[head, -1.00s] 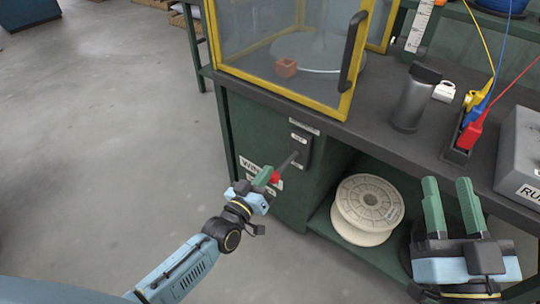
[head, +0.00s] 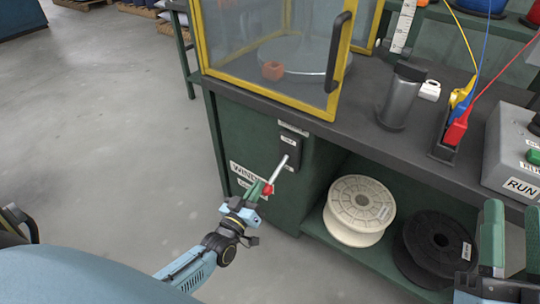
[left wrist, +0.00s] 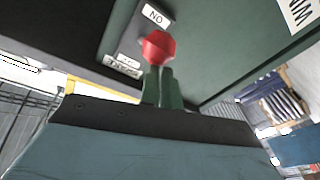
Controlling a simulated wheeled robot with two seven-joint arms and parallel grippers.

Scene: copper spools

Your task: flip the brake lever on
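The brake lever (head: 279,170) is a light metal rod with a red knob (head: 267,189). It comes out of a dark plate (head: 291,152) on the green cabinet and slants down and left. My left gripper (head: 256,189) is at the knob end. In the left wrist view the red knob (left wrist: 158,47) is just beyond the tips of the green fingers (left wrist: 159,72), which are close together. The fingers look shut, with the knob at their tips, not between them; whether they touch it is unclear. My right gripper (head: 510,235) is open and empty at the lower right.
A white spool (head: 345,222) and a black spool (head: 420,262) are on the lower shelf. A yellow-framed clear guard (head: 265,75) is above the lever. A grey cylinder (head: 401,98) and a RUN button box (head: 510,155) stand on the bench.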

